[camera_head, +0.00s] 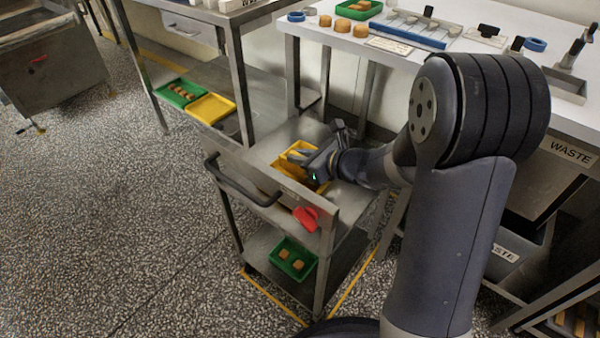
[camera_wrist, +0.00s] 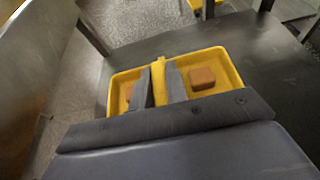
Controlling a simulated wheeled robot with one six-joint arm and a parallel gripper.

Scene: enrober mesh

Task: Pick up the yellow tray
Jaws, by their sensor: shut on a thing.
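The yellow tray (camera_head: 284,164) is at the top of the steel cart, partly covered by my gripper (camera_head: 303,158). In the wrist view the yellow tray (camera_wrist: 238,72) has a raised yellow strip (camera_wrist: 161,68) across its middle, and my gripper (camera_wrist: 160,84) is shut on that strip with one dark finger on each side. A brown block (camera_wrist: 202,78) lies in the tray's right half. Another brown piece (camera_wrist: 129,93) shows in the left half, partly hidden by a finger. I cannot tell whether the tray touches the cart top.
Another yellow tray (camera_head: 210,108) and a green tray (camera_head: 180,102) sit on a shelf behind. A crowded white table (camera_head: 450,70) stands at right.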

